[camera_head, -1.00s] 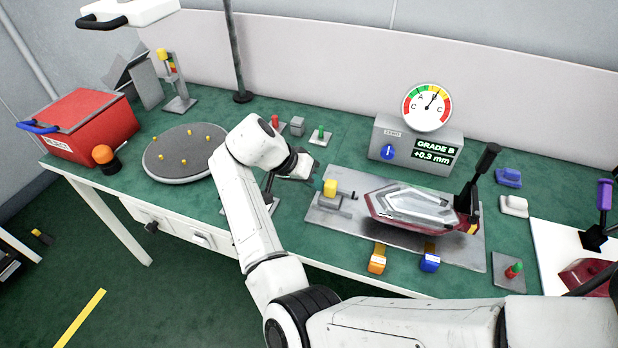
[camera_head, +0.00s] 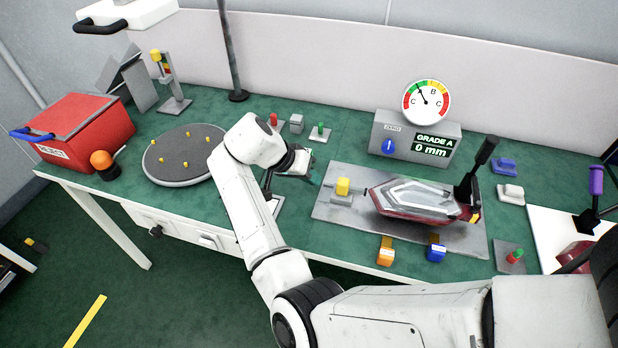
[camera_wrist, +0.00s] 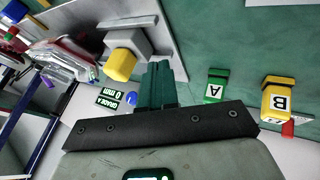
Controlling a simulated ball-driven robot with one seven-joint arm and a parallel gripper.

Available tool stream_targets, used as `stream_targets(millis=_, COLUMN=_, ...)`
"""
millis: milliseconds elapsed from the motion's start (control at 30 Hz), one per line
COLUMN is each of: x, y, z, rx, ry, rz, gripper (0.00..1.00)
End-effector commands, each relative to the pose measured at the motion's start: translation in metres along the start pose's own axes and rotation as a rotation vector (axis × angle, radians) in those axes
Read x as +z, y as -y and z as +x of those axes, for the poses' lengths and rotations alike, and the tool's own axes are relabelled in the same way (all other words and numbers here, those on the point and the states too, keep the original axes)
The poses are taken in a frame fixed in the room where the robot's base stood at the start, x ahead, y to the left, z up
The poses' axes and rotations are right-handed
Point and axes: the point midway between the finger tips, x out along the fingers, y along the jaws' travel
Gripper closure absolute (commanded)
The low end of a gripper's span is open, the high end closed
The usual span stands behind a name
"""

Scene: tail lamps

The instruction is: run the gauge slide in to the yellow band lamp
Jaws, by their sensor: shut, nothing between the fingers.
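The gauge slide, a grey block with a yellow knob (camera_head: 342,186), sits at the left of the grey fixture plate (camera_head: 326,208). The tail lamp (camera_head: 415,198), clear and dark red with a yellow patch at its right end, lies on the plate. A thin pin on the slide points at the lamp's left end; I cannot tell if they touch. My gripper (camera_head: 314,178) is shut and empty, just left of the slide. In the wrist view the shut green fingers (camera_wrist: 158,72) are beside the yellow knob (camera_wrist: 121,64), apparently apart from it.
The gauge box (camera_head: 400,150) behind reads GRADE A, 0 mm, under a round dial (camera_head: 427,101). A black lever clamp (camera_head: 472,180) stands at the lamp's right. A round turntable (camera_head: 178,152) and red bin (camera_head: 88,130) are left. Green A (camera_wrist: 215,87) and yellow B (camera_wrist: 278,100) tags show in the wrist view.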

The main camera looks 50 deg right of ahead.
Motion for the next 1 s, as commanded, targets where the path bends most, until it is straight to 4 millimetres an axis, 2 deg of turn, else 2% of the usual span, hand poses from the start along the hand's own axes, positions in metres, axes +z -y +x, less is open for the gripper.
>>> stream_targets(millis=367, x=0.0, y=0.001, z=-0.047, rx=-0.002, ry=-0.001, rz=0.0, gripper=1.0)
stream_targets(millis=600, x=0.0, y=0.001, z=-0.083, rx=-0.002, ry=-0.001, rz=0.001, gripper=1.0)
stream_targets(millis=800, x=0.0, y=0.0, z=-0.098, rx=0.0, ry=0.0, rz=0.0, gripper=1.0)
stream_targets(millis=1000, x=0.0, y=0.0, z=-0.1, rx=0.0, ry=0.0, rz=0.0, gripper=1.0)
